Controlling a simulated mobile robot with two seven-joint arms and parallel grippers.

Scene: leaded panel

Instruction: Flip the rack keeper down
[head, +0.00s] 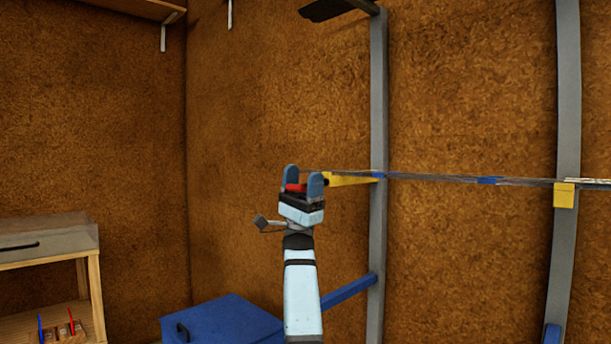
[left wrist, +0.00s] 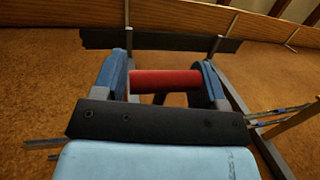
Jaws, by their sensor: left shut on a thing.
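My left gripper (head: 304,180) is raised at the outer end of a yellow rack arm (head: 352,179). Its two blue fingers are shut on a red cylindrical grip, which I take to be the rack keeper's handle. In the left wrist view the red grip (left wrist: 165,81) spans level between the fingers (left wrist: 164,85). The rest of the keeper is hidden, so I cannot tell its angle. The yellow arm stands out from a grey upright (head: 378,120). Long thin strips (head: 430,177) lie across the rack at that height. My right gripper is not in view.
A second grey upright (head: 566,100) with a yellow bracket (head: 563,196) stands at the right. A lower blue arm (head: 348,290) and a blue box (head: 222,322) are below. A dark piece (head: 335,9) juts out above.

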